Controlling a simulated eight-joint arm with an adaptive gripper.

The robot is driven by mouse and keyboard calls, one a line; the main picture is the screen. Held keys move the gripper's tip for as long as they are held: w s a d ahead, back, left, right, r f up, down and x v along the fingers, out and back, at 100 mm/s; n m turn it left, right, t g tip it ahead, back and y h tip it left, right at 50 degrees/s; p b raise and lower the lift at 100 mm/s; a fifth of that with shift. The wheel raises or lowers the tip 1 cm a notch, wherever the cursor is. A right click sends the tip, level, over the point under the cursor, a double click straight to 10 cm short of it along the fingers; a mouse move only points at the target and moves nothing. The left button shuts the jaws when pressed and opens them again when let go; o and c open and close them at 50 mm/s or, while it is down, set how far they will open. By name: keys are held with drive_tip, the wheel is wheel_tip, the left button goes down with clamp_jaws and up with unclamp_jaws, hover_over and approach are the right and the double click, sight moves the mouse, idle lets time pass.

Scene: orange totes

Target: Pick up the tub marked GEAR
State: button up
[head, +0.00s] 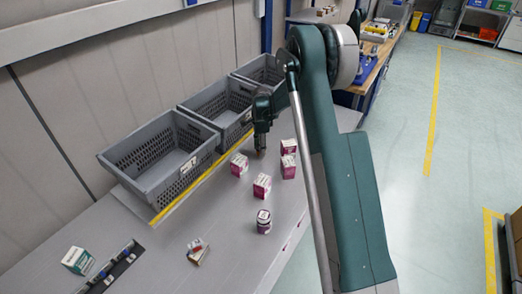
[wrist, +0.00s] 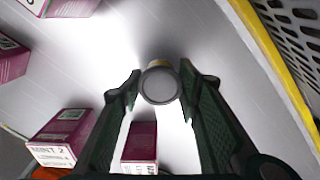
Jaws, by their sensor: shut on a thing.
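My gripper (wrist: 161,80) is shut on a small round tub (wrist: 159,85) with a grey round top and a tan side. The tub sits between the fingertips in the wrist view. No marking on it can be read. In the head view my gripper (head: 260,140) points down over the grey table, and a bit of tan (head: 260,152) shows under it. I cannot tell whether the tub touches the table.
Several white-and-magenta boxes stand close by, one (head: 239,165) just left of my gripper and one (head: 262,186) in front. Grey crates (head: 190,168) line the back behind a yellow strip.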

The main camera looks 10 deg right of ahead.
wheel_tip(320, 180, up, 10)
drive_tip(key=shift+f, duration=0.1)
idle(0.4)
drive_tip(key=shift+s, duration=0.1)
idle(0.6)
